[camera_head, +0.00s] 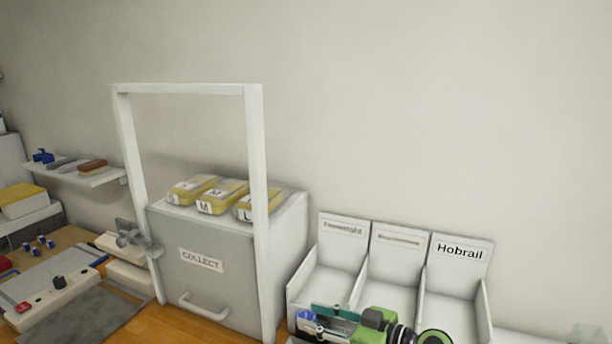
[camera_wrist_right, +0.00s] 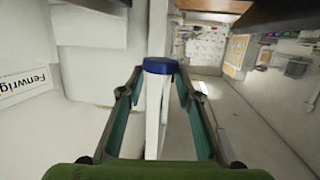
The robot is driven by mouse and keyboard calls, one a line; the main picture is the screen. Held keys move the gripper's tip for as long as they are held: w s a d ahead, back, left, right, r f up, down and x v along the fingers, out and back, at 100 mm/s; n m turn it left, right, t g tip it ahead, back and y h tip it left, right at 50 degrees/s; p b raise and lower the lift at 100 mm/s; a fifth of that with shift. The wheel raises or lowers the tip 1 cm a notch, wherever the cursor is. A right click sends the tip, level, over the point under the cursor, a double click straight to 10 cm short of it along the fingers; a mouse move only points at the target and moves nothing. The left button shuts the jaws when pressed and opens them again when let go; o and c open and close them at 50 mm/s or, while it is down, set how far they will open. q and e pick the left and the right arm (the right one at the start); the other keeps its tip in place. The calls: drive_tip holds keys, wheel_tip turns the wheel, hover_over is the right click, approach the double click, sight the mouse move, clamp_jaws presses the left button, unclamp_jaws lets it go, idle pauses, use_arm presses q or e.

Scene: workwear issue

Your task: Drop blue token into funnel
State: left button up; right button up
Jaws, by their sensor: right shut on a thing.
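The blue token (camera_head: 306,317) is at the fingertips of my right gripper (camera_head: 318,320), at the lower middle of the head view, in front of the left labelled bin. In the right wrist view the token (camera_wrist_right: 160,65) sits between the two fingertips of the gripper (camera_wrist_right: 159,76), which are shut on it. A white upright strip shows behind and below the token there; I cannot tell whether they touch. I cannot make out a funnel in either view. My left gripper is not in view.
Three white open bins stand against the wall; the right one's label (camera_head: 460,250) reads Hobrail. Left of them is a grey COLLECT cabinet (camera_head: 235,270) under a white frame (camera_head: 258,180), with yellow packs (camera_head: 222,198) on top. A shelf (camera_head: 105,177) and worktable items stand further left.

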drive_tip(key=f, duration=0.1)
drive_tip(key=f+b, duration=0.1)
drive_tip(key=f, duration=0.1)
drive_tip(key=s+f+b, duration=0.1)
drive_tip(key=f, duration=0.1)
drive_tip(key=shift+f, duration=0.2)
drive_tip(key=o, duration=1)
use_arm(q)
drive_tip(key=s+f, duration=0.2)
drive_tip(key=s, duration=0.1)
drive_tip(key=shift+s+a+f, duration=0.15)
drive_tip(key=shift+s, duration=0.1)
use_arm(e)
drive_tip(key=v, duration=1.2)
drive_tip(key=shift+d+f, duration=0.1)
drive_tip(key=shift+f, duration=0.05)
